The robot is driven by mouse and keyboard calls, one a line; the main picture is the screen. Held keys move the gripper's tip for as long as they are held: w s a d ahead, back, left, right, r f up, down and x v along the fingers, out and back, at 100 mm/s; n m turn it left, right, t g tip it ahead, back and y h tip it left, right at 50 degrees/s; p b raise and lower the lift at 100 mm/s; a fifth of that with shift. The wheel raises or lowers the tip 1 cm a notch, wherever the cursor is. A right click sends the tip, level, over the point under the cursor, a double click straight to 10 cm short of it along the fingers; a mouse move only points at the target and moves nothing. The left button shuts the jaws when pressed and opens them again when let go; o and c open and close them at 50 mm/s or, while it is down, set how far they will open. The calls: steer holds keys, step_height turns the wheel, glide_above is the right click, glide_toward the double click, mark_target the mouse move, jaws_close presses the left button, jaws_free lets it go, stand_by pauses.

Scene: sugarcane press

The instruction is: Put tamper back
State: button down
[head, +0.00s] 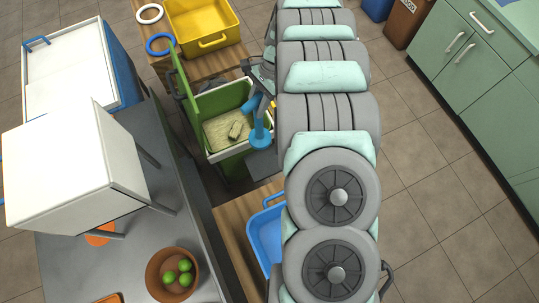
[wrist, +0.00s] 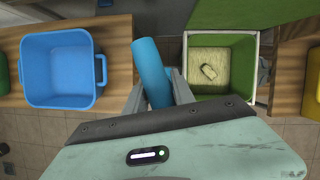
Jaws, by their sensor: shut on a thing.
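The blue tamper (head: 259,136) hangs over the right side of the green press box in the head view, its flat round end lowest. In the wrist view the tamper (wrist: 152,72) is a blue cylinder, slightly tilted, between the fingers. My gripper (head: 262,88) is shut on the tamper; it also shows in the wrist view (wrist: 158,98). The green press box (head: 221,99) is open, with pale fibrous material and a small chunk (wrist: 209,71) inside. In the wrist view the tamper is left of the box opening, not above it. The tamper's lower end is hidden there.
A blue bin (wrist: 63,70) stands on a wooden table left of the tamper in the wrist view. A bowl of green fruit (head: 153,272) sits front left.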

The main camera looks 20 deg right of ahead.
mark_target(269, 136)
steer(key=d+f+m+b, duration=0.1)
steer(key=f, duration=0.6)
steer(key=d+f+m+t+b, duration=0.1)
steer(key=f, duration=0.6)
steer(key=s+d+f+m+b, duration=0.1)
steer(key=f+m, duration=0.1)
steer(key=f, duration=0.5)
steer(key=shift+d+f+t, duration=0.15)
steer(key=shift+f+t, duration=0.15)
steer(key=shift+f, duration=0.9)
steer(key=shift+f+b, duration=1.05)
steer(key=shift+f, duration=0.3)
steer(key=shift+f, duration=0.2)
steer(key=c, duration=1.1)
jaws_free()
steer(key=shift+o, duration=0.2)
steer(key=shift+r, duration=0.15)
